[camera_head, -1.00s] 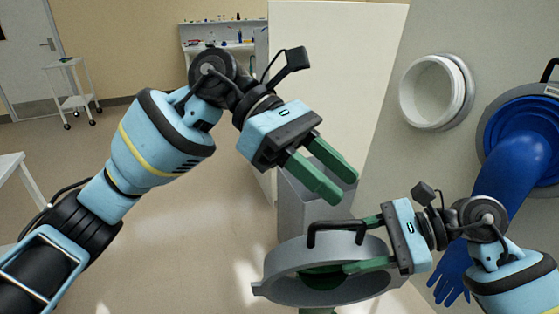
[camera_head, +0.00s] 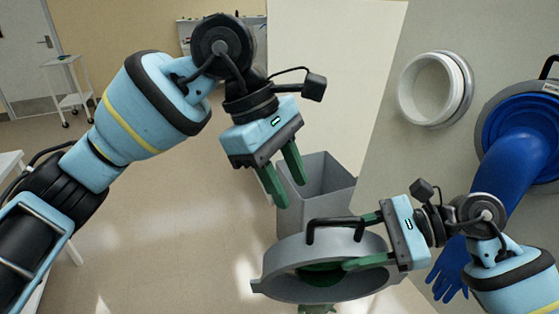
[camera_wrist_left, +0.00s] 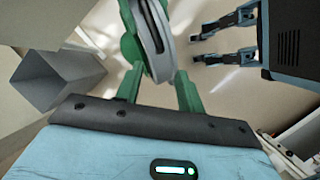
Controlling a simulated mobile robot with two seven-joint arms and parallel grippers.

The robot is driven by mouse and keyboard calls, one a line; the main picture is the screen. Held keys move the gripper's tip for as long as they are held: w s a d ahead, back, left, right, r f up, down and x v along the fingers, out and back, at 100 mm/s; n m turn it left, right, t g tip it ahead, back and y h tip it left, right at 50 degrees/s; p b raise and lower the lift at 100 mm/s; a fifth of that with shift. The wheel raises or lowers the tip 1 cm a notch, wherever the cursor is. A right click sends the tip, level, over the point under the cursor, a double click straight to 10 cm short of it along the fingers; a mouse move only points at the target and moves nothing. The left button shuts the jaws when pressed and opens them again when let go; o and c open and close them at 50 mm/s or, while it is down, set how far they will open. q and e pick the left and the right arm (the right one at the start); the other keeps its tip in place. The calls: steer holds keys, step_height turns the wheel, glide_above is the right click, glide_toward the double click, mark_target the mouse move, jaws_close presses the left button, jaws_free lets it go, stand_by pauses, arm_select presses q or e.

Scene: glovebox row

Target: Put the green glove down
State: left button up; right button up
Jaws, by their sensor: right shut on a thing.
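The green glove (camera_head: 322,274) shows inside a grey ring (camera_head: 278,287) with a black handle, and a bit of green hangs below it. My right gripper (camera_head: 354,243) is shut on this ring at its right side, one finger near the handle and one across the opening. In the left wrist view the ring (camera_wrist_left: 166,55) is seen edge-on with the green glove (camera_wrist_left: 131,46) at its left. My left gripper (camera_head: 282,184) is open and empty, above and left of the ring, fingers pointing down; its fingers also show in the left wrist view (camera_wrist_left: 159,88). Most of the glove is hidden.
A grey open bin (camera_head: 345,197) stands behind the ring; it shows in the left wrist view (camera_wrist_left: 52,88). A white port (camera_head: 467,90) and a blue glove (camera_head: 515,170) are on the right wall. A white cart (camera_head: 68,100) stands far left. The left floor is mostly clear.

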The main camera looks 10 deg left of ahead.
arm_select(q)
steer(key=x, duration=0.8)
steer(key=shift+d+f, duration=0.2)
steer(key=shift+f, duration=0.1)
arm_select(e)
steer(key=shift+r, duration=0.15)
arm_select(q)
steer(key=shift+c, duration=0.5)
jaws_close()
steer(key=shift+r, duration=0.1)
arm_select(e)
steer(key=o, duration=1.5)
steer(key=v, duration=1.2)
